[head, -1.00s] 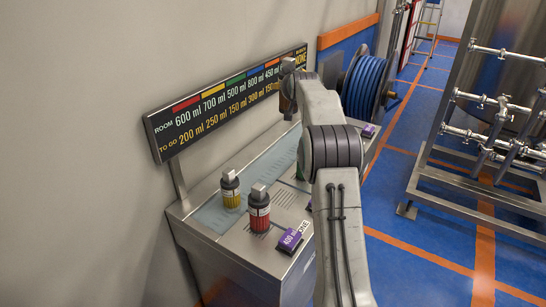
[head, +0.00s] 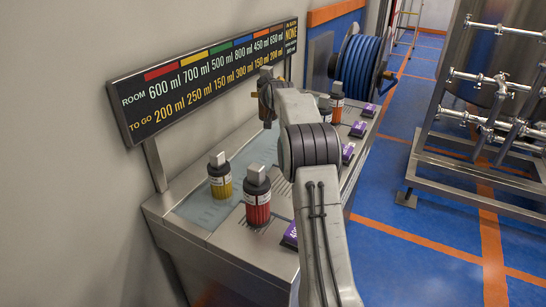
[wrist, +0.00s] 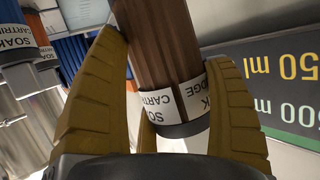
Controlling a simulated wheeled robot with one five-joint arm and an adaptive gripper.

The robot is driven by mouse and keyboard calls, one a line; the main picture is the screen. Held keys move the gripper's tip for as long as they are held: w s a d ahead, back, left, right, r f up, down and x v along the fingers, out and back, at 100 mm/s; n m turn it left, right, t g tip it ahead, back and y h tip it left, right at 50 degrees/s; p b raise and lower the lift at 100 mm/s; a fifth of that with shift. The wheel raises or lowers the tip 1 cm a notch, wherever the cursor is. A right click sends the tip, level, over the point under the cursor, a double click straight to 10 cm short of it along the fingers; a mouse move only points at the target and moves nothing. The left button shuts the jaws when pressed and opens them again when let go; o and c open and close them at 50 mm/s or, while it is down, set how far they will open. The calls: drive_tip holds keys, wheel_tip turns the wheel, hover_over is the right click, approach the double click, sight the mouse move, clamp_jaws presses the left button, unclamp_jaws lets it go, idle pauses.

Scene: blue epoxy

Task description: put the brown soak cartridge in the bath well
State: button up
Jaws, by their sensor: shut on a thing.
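The brown soak cartridge (wrist: 160,40) is between the two tan fingers of my gripper (wrist: 168,62) in the wrist view, with its white label band near the palm. My gripper (head: 268,96) is shut on it. In the head view the gripper is raised above the counter, in front of the menu board, and the cartridge is mostly hidden there. A pale blue-grey strip (head: 197,211) in the counter top looks like the bath well.
A yellow cartridge (head: 220,180) and a red cartridge (head: 257,203) stand on the near counter. An orange cartridge (head: 337,108) stands farther back. Purple blocks (head: 348,152) line the right edge. The menu board (head: 205,80) runs behind the counter. A blue hose reel (head: 361,68) is beyond.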

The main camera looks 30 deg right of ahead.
drive_tip(key=f+b, duration=0.2)
drive_tip(key=f, duration=0.1)
drive_tip(key=f+b, duration=0.1)
drive_tip(key=f, duration=0.1)
drive_tip(key=shift+w, duration=0.25)
drive_tip(key=shift+f+b, duration=2.75)
drive_tip(key=shift+f, duration=2.35)
drive_tip(key=o, duration=1.1)
drive_tip(key=shift+f, duration=0.15)
drive_tip(key=shift+c, duration=0.2)
